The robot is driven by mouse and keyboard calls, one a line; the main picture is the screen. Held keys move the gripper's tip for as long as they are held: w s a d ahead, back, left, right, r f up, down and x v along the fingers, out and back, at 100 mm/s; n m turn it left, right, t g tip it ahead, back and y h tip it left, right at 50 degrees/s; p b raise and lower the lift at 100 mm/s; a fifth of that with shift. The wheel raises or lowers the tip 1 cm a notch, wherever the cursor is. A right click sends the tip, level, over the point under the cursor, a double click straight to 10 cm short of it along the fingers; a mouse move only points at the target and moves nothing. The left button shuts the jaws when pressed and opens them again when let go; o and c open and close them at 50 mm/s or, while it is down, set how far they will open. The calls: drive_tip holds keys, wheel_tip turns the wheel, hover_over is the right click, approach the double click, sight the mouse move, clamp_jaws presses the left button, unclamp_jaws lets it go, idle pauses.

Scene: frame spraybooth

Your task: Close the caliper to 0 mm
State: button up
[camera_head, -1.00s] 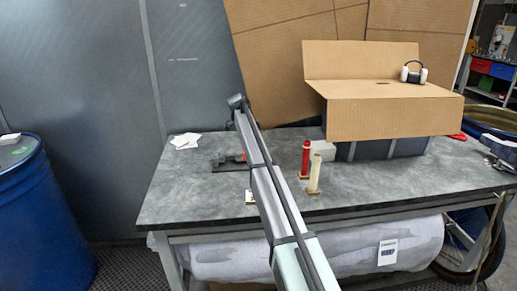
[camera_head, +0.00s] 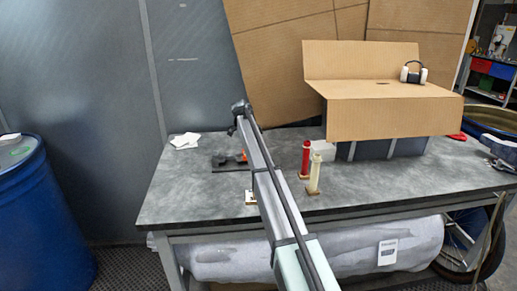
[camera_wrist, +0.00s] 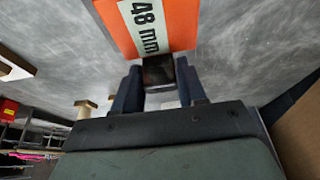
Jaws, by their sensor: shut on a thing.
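The caliper lies on the grey table, with its dark end and thin bar (camera_head: 228,170) visible left of my arm in the head view. Its orange slider (camera_head: 243,157) is partly hidden behind the arm. In the wrist view the orange slider (camera_wrist: 182,22) fills the top, and its pale display reads "48 mm". My gripper (camera_wrist: 158,76) is shut on a small dark block just below the orange part, which appears to be the slider's grip. The caliper's jaws and scale are out of the wrist view. My arm hides the gripper in the head view.
A red cylinder (camera_head: 306,158) and a cream cylinder (camera_head: 315,174) stand upright on small bases right of my arm. A cardboard box (camera_head: 390,112) stands at the back right over a dark bin (camera_head: 385,148). White papers (camera_head: 186,140) lie at the back left. The table's left front is clear.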

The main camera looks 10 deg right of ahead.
clamp_jaws()
drive_tip(key=shift+a, duration=0.1)
drive_tip(key=shift+a, duration=2.55)
drive_tip(key=o, duration=0.7)
unclamp_jaws()
drive_tip(key=shift+r, duration=0.1)
drive_tip(key=v, duration=1.3)
drive_tip(key=shift+w+a+r, duration=0.1)
drive_tip(key=shift+a+r, duration=0.1)
drive_tip(key=shift+r, duration=0.05)
